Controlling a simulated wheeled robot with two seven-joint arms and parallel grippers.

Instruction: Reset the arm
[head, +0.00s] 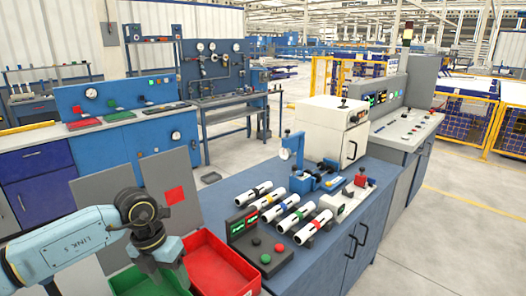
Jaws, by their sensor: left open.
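My left arm comes in from the lower left, and its gripper (168,275) points down over the green bin, close to the edge of the red bin (228,262). The fingers are small and partly lost against the bin, but the gripper is open and I see no pipe in it. Several white pipes with coloured bands lie side by side on the blue workbench, to the right of my gripper and apart from it. The rearmost pipe (253,194) and the front pipe (313,228) show clearly. My right gripper is not in view.
A dark control box (243,224) with green displays and a red and a green button stands at the bench front. A blue test stand (296,160), a small clamp device and a white cabinet (330,128) stand behind the pipes. A grey panel with a red square rises behind my gripper.

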